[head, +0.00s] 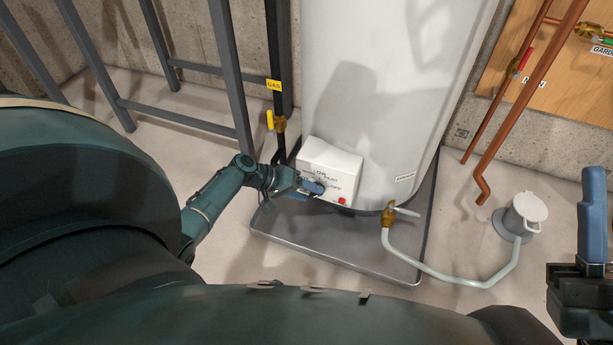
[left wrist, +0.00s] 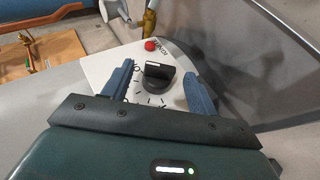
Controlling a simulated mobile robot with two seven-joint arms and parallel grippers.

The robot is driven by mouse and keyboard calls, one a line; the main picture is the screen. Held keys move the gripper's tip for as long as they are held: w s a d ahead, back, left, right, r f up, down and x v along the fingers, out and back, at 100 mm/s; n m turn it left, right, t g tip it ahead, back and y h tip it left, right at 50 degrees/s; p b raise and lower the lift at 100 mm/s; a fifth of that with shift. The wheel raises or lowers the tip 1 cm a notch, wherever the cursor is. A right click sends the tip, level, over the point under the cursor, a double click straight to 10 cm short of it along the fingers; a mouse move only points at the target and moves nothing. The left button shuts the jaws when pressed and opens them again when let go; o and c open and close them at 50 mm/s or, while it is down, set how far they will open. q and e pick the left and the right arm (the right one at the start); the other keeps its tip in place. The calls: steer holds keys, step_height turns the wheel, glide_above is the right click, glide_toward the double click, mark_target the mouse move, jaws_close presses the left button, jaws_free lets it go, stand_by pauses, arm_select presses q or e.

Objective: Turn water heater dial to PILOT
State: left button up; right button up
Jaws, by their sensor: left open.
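The white water heater (head: 375,80) stands in a grey drain pan, with a white control box (head: 332,164) low on its front. In the left wrist view, the black dial (left wrist: 158,76) sits on the white panel with a pale mark on its knob. My left gripper (head: 312,188) is at the box front, and in the head view it hides most of the dial. The left wrist view shows my left gripper (left wrist: 158,68) open, one blue finger on each side of the dial, with gaps visible. My right gripper (head: 592,225) is partly in view at the right edge, away from the heater; its opening is unclear.
A red button (head: 342,201) is beside the dial. A yellow-handled gas valve (head: 271,120) and dark pipe stand left of the box. A brass drain valve (head: 388,214) with a pale hose is to the right. The metal pan (head: 300,248) edges the floor.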

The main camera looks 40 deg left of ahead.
arm_select(q)
steer(key=p+v, duration=0.5)
steer(key=v, duration=0.7)
steer(key=shift+s+a+r, duration=0.15)
steer(key=shift+a+r, duration=0.05)
steer(key=shift+r, duration=0.05)
arm_select(e)
step_height(320, 180, down, 7)
steer(key=m+g+h, duration=0.1)
steer(key=m+h, duration=0.6)
steer(key=shift+a, duration=0.35)
